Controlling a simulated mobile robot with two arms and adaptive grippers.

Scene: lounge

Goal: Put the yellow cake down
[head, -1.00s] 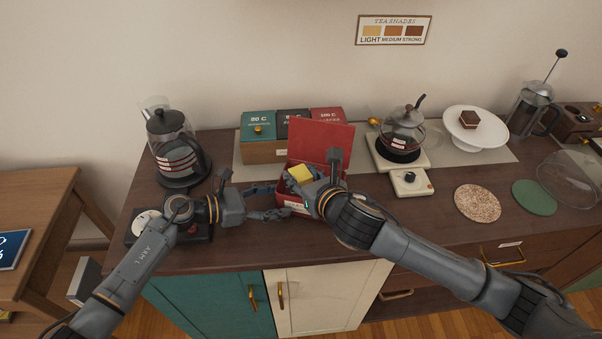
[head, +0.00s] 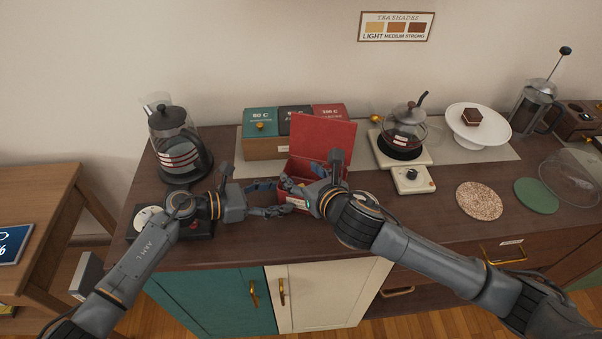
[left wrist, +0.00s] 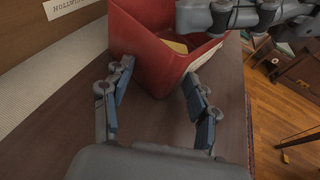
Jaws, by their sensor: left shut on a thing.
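The red box (head: 286,208) stands on the wooden counter with its lid raised. A yellow piece, the cake (left wrist: 178,46), shows low inside the red box (left wrist: 150,35) in the left wrist view. The head view hides it. My left gripper (head: 282,198) is shut on the red box, with its blue-padded fingers at either side of it in the left wrist view (left wrist: 160,96). My right gripper (head: 300,190) is at the box opening. Its wrist and the box hide its fingertips, so its jaws and any contact with the cake are unclear.
A glass kettle (head: 174,145) stands at the left. Tea boxes (head: 265,148) stand behind the red box. A glass teapot (head: 404,130) on a warmer and a white cake stand (head: 478,138) are to the right. A speckled coaster (head: 480,200) and a green coaster (head: 537,195) lie further right.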

